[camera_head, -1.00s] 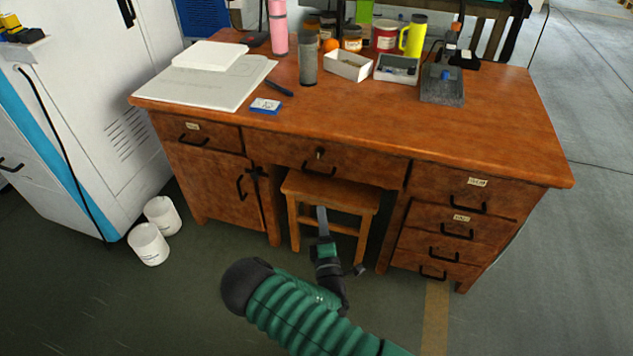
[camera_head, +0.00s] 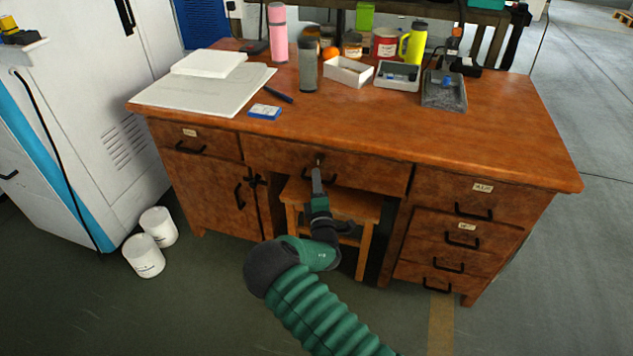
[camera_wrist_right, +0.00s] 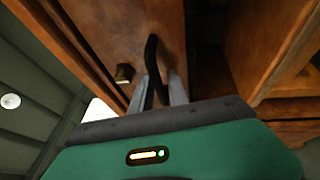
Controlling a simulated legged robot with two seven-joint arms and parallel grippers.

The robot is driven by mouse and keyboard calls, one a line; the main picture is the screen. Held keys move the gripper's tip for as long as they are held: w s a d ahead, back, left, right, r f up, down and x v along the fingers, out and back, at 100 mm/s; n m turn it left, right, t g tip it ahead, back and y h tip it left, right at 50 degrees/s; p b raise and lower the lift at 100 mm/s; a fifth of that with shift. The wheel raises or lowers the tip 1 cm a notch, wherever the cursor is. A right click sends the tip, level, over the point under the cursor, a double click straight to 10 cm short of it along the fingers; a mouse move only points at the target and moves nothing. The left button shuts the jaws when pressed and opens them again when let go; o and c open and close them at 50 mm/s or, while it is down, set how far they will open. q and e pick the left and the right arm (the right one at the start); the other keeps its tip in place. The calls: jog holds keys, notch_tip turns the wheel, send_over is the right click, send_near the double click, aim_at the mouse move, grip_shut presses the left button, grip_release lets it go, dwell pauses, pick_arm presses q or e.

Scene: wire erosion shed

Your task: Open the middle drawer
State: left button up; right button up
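The middle drawer (camera_head: 365,174) is the wide wooden one under the desktop, above the stool, and its front looks closed. Its black handle (camera_head: 333,179) is partly hidden by my right gripper (camera_head: 317,170). In the right wrist view, the handle (camera_wrist_right: 151,52) passes between the two grey fingers of that gripper (camera_wrist_right: 159,88). The fingers stand apart with a gap beside the bar, so the gripper looks open around it. My left gripper is not in view.
A wooden stool (camera_head: 350,204) stands under the drawer, close below my right arm. Side drawers (camera_head: 465,195) and a cupboard door (camera_head: 212,188) flank it. Bottles, trays and papers stand on the desktop (camera_head: 430,125). White buckets (camera_head: 144,257) are on the floor at left.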

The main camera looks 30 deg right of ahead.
grip_shut()
jog(key=shift+s+f, duration=0.1)
jog(key=shift+f, duration=0.05)
dwell(1.1)
